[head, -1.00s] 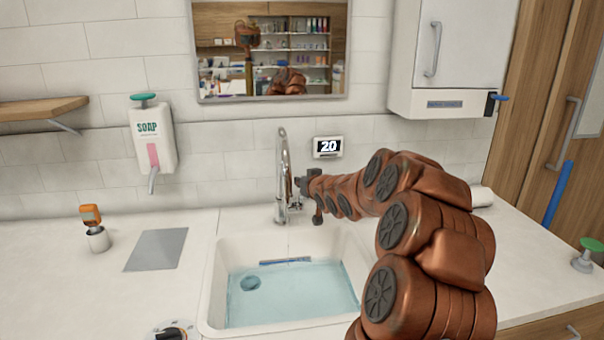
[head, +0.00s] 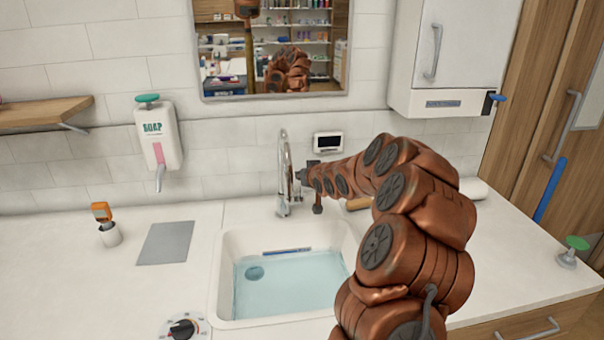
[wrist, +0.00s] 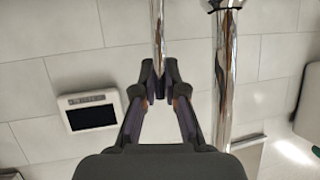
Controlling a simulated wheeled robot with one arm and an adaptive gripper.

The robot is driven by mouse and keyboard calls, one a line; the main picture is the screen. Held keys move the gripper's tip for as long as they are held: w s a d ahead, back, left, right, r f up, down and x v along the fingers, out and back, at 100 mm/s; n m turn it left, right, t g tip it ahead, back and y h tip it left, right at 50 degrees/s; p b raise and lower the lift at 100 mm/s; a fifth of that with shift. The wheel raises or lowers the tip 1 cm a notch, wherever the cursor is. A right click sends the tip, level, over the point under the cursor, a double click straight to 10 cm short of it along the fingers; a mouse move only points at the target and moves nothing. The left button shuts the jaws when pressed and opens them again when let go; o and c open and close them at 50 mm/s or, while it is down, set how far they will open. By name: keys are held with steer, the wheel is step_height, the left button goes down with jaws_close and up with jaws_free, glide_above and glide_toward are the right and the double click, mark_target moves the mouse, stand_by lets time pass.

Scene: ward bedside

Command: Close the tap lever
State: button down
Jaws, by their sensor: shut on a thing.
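The chrome tap (head: 284,170) stands upright at the back of the white sink (head: 225,290). In the wrist view the tap body (wrist: 226,85) is a thick chrome pipe to the right of my gripper. The tap lever (wrist: 158,40) is a thin chrome rod, and my gripper (wrist: 159,92) is shut on its end. In the head view my gripper (head: 300,178) is just right of the tap, and my arm hides part of the area behind it. Blue water (head: 290,290) stands in the sink. I cannot make out a stream from the spout.
A soap dispenser (head: 158,135) hangs left of the tap. A dial (head: 183,330), a grey plate (head: 166,243) and a cup with an orange-topped item (head: 108,225) are on the left counter.

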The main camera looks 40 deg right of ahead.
steer(key=shift+w+r, duration=0.1)
steer(key=shift+r, duration=0.15)
steer(key=c, duration=1.2)
jaws_free()
steer(key=shift+f, duration=0.2)
steer(key=v, duration=1.2)
